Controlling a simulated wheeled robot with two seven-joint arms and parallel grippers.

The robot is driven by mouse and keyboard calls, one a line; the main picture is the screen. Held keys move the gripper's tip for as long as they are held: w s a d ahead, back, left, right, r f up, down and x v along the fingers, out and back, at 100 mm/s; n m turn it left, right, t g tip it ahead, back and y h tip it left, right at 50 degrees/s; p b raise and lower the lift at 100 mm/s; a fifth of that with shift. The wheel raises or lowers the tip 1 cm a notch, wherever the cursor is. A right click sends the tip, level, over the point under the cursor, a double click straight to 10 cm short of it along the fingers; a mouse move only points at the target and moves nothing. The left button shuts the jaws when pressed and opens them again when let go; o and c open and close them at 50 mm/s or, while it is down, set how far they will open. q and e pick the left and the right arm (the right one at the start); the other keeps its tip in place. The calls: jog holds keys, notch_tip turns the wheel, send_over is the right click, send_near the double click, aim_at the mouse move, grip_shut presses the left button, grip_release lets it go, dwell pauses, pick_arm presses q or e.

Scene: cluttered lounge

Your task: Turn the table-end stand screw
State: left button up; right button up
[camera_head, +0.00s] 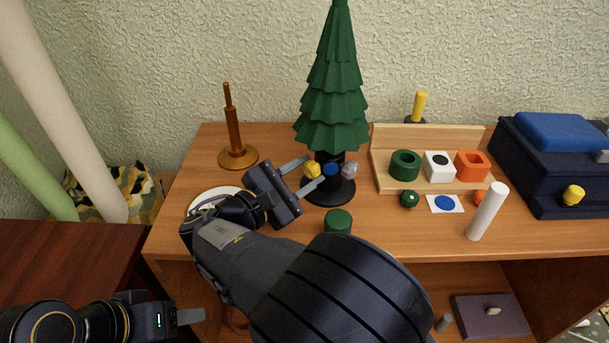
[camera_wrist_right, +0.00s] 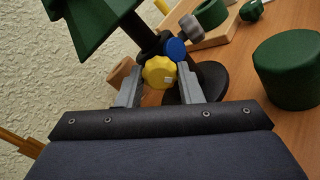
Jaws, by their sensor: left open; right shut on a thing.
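A green artificial tree (camera_head: 335,95) stands upright in a dark round stand (camera_head: 332,192) on the wooden table. Around the stand's collar are a yellow screw (camera_head: 311,170), a blue screw (camera_head: 331,169) and a grey screw (camera_head: 350,170). The yellow one is the leftmost, on the side of the table's left end. My right gripper (camera_head: 314,171) reaches in from the left and is shut on the yellow screw, which shows between the fingertips in the right wrist view (camera_wrist_right: 158,73). My left gripper (camera_head: 190,316) is open and empty, low at the left, away from the stand.
A brown post on a round base (camera_head: 238,156) and a white plate (camera_head: 205,196) are at the left. A green cylinder (camera_head: 338,221) stands in front of the stand. A wooden shape holder (camera_head: 385,180), white cylinder (camera_head: 487,212) and dark blue box (camera_head: 545,180) are to the right.

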jog(key=m+b, duration=0.2)
jog(key=m, duration=0.2)
jog(key=shift+f+m, duration=0.15)
jog(key=shift+m, duration=0.25)
jog(key=m+b, duration=0.3)
jog(key=shift+m, duration=0.3)
jog(key=m+b, duration=0.4)
jog(key=m, duration=0.1)
jog(key=shift+f+b, duration=0.1)
jog(key=shift+b, duration=0.2)
jog(key=shift+r+m+b, duration=0.2)
jog(key=shift+m+b, duration=1.2)
jog(key=shift+m, duration=0.3)
jog(key=o, duration=1)
jog(key=shift+r, duration=0.1)
